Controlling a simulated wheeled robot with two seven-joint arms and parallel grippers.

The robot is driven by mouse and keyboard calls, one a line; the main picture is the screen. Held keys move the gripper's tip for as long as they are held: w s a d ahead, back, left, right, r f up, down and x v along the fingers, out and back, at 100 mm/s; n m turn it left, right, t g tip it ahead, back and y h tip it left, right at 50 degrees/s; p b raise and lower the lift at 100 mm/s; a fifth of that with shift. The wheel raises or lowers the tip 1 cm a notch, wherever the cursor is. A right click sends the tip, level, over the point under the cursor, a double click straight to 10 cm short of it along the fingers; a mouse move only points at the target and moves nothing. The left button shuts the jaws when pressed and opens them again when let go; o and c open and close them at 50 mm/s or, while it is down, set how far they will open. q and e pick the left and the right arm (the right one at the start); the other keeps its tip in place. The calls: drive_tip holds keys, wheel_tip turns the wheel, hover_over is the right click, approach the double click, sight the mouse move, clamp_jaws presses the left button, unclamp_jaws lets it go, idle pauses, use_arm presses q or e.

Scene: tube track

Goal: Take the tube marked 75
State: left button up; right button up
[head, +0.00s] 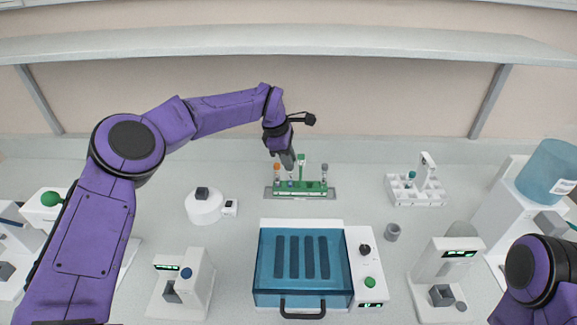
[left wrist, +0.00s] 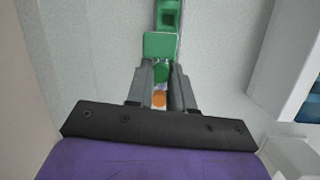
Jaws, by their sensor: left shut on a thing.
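My left gripper (head: 289,167) is over the green tube track (head: 312,188) at the back of the bench, pointing down. In the left wrist view its two fingers (left wrist: 160,80) are closed in on a green round top (left wrist: 160,72), which appears to be a tube's cap. An orange cap (head: 277,167) is just left of the gripper; it also shows between the fingers in the wrist view (left wrist: 159,99). A grey-capped tube (head: 325,168) stands at the track's right end. No tube number is legible. My right gripper is out of view.
A tall green piece (head: 301,160) rises from the track close to the gripper. A white rack (head: 418,202) with a teal-capped tube (head: 411,175) stands to the right. A blue-lidded box (head: 277,292) is in front. A shelf (head: 290,43) runs above.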

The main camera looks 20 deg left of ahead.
use_arm(q)
drive_tip(key=s+r+b, duration=0.1)
drive_tip(key=r, duration=0.1)
drive_tip(key=s+d+r+b, duration=0.1)
drive_tip(key=r, duration=0.1)
drive_tip(key=s+r+b, duration=0.1)
drive_tip(key=s+r, duration=0.1)
drive_tip(key=shift+s+d+r, duration=0.1)
drive_tip(key=shift+d+r, duration=0.1)
drive_tip(key=shift+r, duration=0.05)
clamp_jaws()
drive_tip(key=s+d+r+b, duration=0.3)
drive_tip(key=s+r+b, duration=0.1)
drive_tip(key=s, duration=0.5)
drive_tip(key=shift+r, duration=0.55)
drive_tip(key=shift+s, duration=0.1)
